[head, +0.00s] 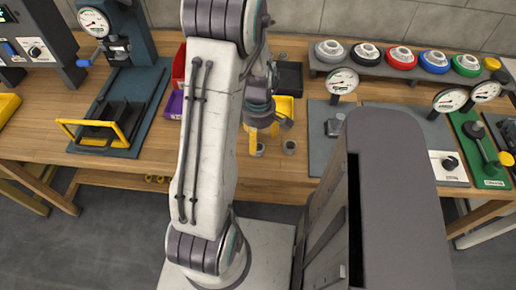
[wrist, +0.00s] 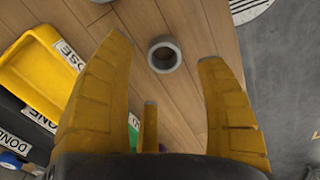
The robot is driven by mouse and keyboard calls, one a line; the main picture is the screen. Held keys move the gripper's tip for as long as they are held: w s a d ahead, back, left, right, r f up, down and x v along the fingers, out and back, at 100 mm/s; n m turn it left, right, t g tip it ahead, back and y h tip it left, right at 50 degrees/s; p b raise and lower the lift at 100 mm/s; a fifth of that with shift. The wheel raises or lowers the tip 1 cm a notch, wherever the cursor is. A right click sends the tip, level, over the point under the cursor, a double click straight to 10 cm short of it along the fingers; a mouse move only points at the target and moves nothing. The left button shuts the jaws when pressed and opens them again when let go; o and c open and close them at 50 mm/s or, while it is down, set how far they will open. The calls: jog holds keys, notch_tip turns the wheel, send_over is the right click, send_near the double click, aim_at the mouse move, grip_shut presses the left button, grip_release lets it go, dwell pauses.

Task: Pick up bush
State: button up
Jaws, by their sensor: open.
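The bush (wrist: 164,54) is a small grey ring with a dark hole, standing on the wooden bench top in the wrist view. It lies in line with the gap between my gripper's yellow fingers and appears untouched. In the head view two similar small grey parts stand on the bench by my gripper (head: 266,130): one at the right (head: 290,147) and one just below the fingers (head: 259,149). I cannot tell for certain which one the wrist view centres on. My gripper is open and empty, fingers pointing down over the bench.
A yellow bin (wrist: 40,70) is left of the fingers in the wrist view. A grey mat (head: 318,150) lies to the right. Dial gauges (head: 342,81) and a rack of coloured rings (head: 400,58) stand at the right. A press (head: 125,45) stands left.

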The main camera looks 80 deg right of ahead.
aim_at(258, 148)
jog(key=f, duration=0.3)
jog(key=shift+a+f, duration=0.3)
jog(key=shift+f, duration=0.85)
jog(key=shift+c, duration=0.3)
grip_shut()
